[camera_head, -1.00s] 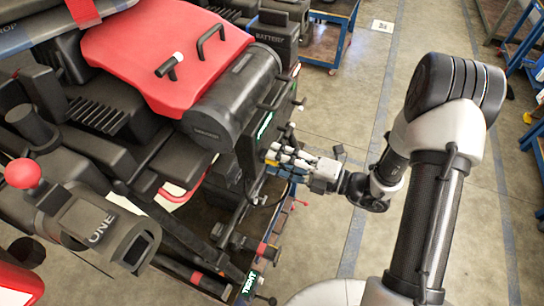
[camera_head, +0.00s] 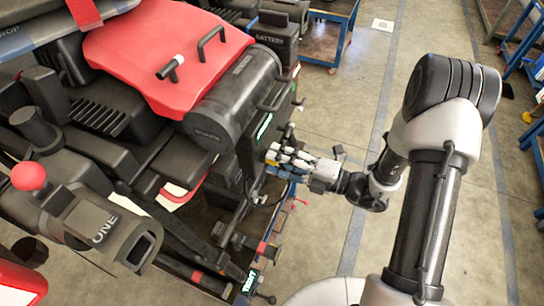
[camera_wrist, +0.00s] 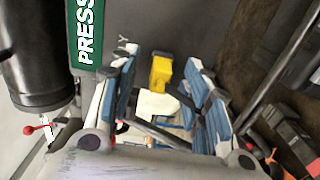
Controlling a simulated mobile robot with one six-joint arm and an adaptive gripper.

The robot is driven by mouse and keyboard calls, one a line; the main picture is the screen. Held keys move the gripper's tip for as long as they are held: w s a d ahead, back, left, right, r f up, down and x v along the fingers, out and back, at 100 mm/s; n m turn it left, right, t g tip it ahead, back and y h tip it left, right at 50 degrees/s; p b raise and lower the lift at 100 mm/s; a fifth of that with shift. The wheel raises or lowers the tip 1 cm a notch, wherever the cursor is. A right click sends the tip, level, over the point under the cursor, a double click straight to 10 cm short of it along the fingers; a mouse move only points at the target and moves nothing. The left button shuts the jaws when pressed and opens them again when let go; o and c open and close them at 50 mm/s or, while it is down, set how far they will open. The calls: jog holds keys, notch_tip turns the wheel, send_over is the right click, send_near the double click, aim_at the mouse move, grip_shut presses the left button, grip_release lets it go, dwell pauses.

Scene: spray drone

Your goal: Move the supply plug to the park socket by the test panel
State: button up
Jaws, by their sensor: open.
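My gripper (camera_head: 272,158) is at the side of the drone in the head view. In the wrist view my gripper (camera_wrist: 158,75) has its blue-padded fingers spread wide. A yellow block (camera_wrist: 161,73) shows between the fingertips, with a white piece (camera_wrist: 157,104) just below it. The yellow block may be the supply plug, but I cannot tell for sure. The fingers stand either side of it with gaps visible, and I see no grip on it. I cannot make out the park socket or the test panel for certain.
A green PRESS label (camera_wrist: 87,32) and a black cylinder (camera_wrist: 30,65) lie left in the wrist view. The drone's red cover (camera_head: 160,55) and black frame fill the left of the head view. Clear floor (camera_head: 330,85) lies behind my gripper. Blue carts stand farther back.

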jog(key=shift+c, duration=0.3)
grip_shut()
dwell(0.4)
jog(key=shift+d, duration=0.15)
jog(key=shift+p+v, duration=0.55)
jog(key=shift+v, duration=2.35)
